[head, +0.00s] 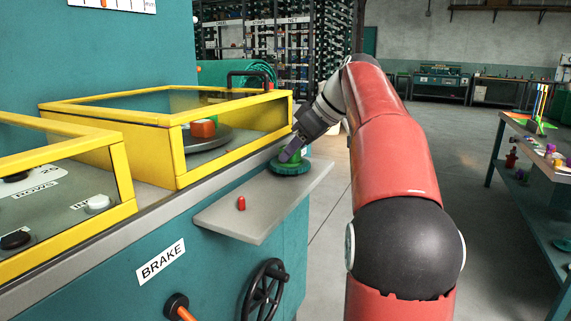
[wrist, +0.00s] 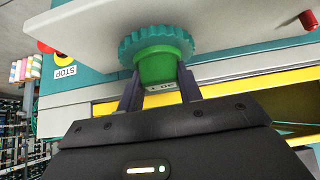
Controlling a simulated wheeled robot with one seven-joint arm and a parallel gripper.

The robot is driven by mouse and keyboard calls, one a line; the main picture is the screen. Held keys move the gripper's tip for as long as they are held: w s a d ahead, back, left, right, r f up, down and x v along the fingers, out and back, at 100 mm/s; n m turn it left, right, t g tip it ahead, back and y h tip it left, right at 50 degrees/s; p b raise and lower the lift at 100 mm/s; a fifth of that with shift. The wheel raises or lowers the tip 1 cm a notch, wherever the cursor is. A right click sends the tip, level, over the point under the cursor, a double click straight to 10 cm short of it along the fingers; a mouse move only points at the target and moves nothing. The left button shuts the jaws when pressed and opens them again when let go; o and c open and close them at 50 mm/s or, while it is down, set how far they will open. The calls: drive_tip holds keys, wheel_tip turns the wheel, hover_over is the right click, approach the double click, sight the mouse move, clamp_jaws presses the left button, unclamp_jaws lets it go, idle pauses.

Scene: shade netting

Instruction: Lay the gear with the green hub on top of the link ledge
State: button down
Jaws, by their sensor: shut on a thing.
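The gear (head: 290,168) has a dark teal toothed rim and a green hub. My gripper (head: 292,154) is shut on the green hub (wrist: 165,68), one finger on each side, as the wrist view shows. In the head view the gear is at the far end of the grey ledge (head: 245,222), flat side down. It looks level with the ledge top, but I cannot tell whether it rests there or hovers just above. The wrist view also shows the toothed rim (wrist: 157,42) beyond the hub, against the pale ledge.
A small red peg (head: 241,203) stands on the ledge nearer to me. Yellow-framed glass covers (head: 155,150) rise to the left of the ledge. A black handwheel (head: 265,290) is below it. A bench (head: 530,135) with small items stands at the right, across open floor.

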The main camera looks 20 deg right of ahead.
drive_tip(key=shift+f, duration=0.45)
drive_tip(key=shift+f, duration=0.15)
drive_tip(key=c, duration=0.9)
unclamp_jaws()
drive_tip(key=shift+c, duration=0.2)
drive_tip(key=shift+s+d+r, duration=0.1)
drive_tip(key=shift+d+r, duration=0.05)
drive_tip(key=shift+r, duration=0.2)
drive_tip(key=p+v, duration=0.3)
drive_tip(key=v, duration=0.8)
drive_tip(key=shift+s, duration=0.15)
